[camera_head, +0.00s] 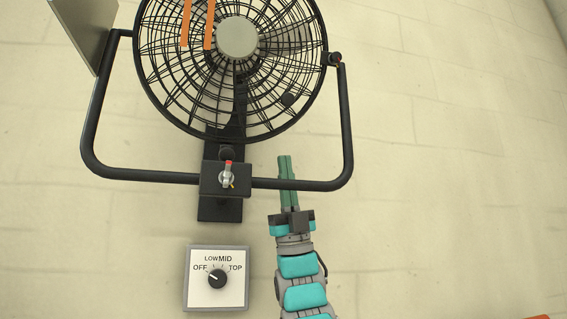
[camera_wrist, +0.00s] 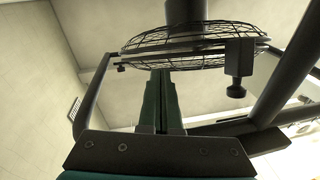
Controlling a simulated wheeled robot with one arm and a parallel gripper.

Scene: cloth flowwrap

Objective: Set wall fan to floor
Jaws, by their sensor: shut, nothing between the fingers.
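The wall fan (camera_head: 238,75) has a round black wire cage with a silver hub, held in a black U-shaped yoke (camera_head: 130,175). A small red-tipped lever (camera_head: 227,177) sits on the block at the yoke's bottom middle. Below is a white control panel (camera_head: 205,299) marked OFF, LOW, MID, TOP; its black knob (camera_head: 217,279) has its white mark towards the upper left, on the OFF side. My gripper (camera_head: 285,160) is shut and empty, its green fingers overlapping the yoke's lower bar right of the lever. The wrist view shows the cage (camera_wrist: 190,45) beyond my fingertips (camera_wrist: 160,75); contact cannot be told.
Two orange strips (camera_head: 186,25) hang in front of the cage. A grey plate (camera_head: 82,28) stands at the upper left beside the yoke. A dark knob on a bracket (camera_wrist: 237,88) shows right of my fingers in the wrist view. The pale wall right of the yoke is clear.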

